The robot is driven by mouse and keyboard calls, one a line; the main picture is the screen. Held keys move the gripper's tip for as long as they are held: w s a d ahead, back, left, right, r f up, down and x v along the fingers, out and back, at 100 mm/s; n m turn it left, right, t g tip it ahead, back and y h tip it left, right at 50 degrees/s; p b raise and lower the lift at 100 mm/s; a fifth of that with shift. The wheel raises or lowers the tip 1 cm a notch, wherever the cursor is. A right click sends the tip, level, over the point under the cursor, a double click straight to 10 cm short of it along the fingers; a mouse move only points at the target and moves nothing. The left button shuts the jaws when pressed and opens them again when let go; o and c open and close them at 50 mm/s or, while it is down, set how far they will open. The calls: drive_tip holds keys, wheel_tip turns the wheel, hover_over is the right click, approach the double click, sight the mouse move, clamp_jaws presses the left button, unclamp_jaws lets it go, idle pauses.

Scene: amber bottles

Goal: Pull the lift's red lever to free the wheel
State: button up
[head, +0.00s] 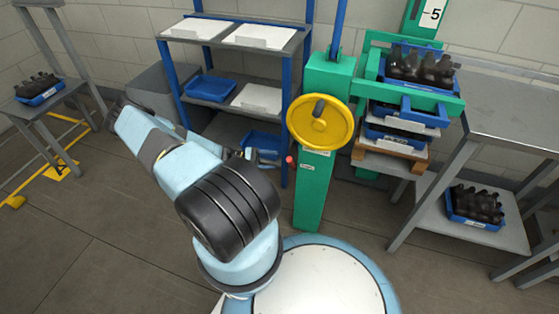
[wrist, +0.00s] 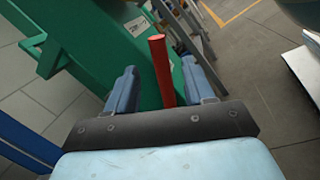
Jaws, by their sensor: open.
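The lift's red lever (wrist: 162,72) appears between my two open fingers (wrist: 159,67) in the wrist view, with gaps on both sides. I cannot tell how deep it sits between them. In the head view its small red end (head: 290,160) shows on the left side of the green lift post (head: 318,195), just right of my gripper (head: 272,158). The yellow wheel (head: 303,123) is on the post above the lever. My arm hides part of the gripper.
A shelf rack (head: 190,36) with trays stands behind my gripper. The lift carriage (head: 448,102) holds stacked blue crates of amber bottles. A metal table (head: 500,115) stands at right, with a bottle crate (head: 474,222) on its lower shelf. Floor at left front is clear.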

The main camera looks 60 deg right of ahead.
drive_tip(key=v, duration=0.8)
drive_tip(key=shift+w, duration=0.4)
drive_tip(key=shift+f, duration=0.1)
